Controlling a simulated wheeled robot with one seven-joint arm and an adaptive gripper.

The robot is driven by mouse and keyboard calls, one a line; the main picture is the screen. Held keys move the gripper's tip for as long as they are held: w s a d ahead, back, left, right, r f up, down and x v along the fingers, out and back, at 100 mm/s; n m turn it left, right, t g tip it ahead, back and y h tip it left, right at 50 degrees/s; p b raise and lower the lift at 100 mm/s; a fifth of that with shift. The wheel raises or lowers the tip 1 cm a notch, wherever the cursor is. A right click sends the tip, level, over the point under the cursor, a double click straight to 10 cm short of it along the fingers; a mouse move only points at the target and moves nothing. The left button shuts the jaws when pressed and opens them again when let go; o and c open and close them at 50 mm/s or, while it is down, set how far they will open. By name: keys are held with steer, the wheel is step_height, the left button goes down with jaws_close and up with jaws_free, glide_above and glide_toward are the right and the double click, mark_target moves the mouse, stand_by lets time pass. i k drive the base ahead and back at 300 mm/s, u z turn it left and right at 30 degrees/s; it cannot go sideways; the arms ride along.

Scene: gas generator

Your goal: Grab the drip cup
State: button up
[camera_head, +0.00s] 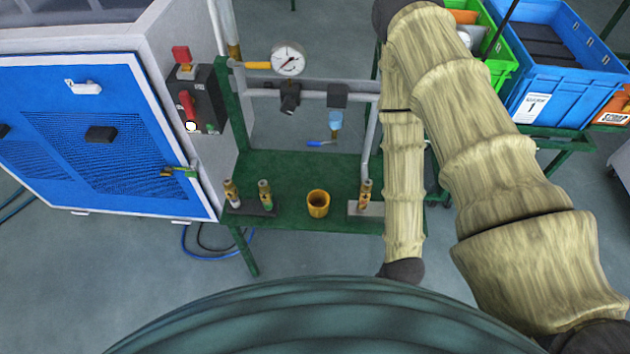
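A small yellow-orange cup (318,203), which looks like the drip cup, stands upright on the lower shelf of a green metal bench (290,170). It is open at the top, and its inside looks dark. My arm in its beige sleeve rises at the right, bends at the top and comes down just right of the cup. It ends in a dark joint below the shelf's front edge. My gripper is not visible; the arm beyond that joint is hidden behind my own body at the bottom.
Brass fittings (265,194) stand on both sides of the cup; one (365,195) is near my forearm. A blue cabinet (100,135) stands left, bins (562,60) upper right.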

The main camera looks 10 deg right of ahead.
mark_target(318, 201)
steer(key=k, duration=1.05)
steer(key=u, duration=0.9)
steer(key=i, duration=0.55)
steer(key=z, duration=0.3)
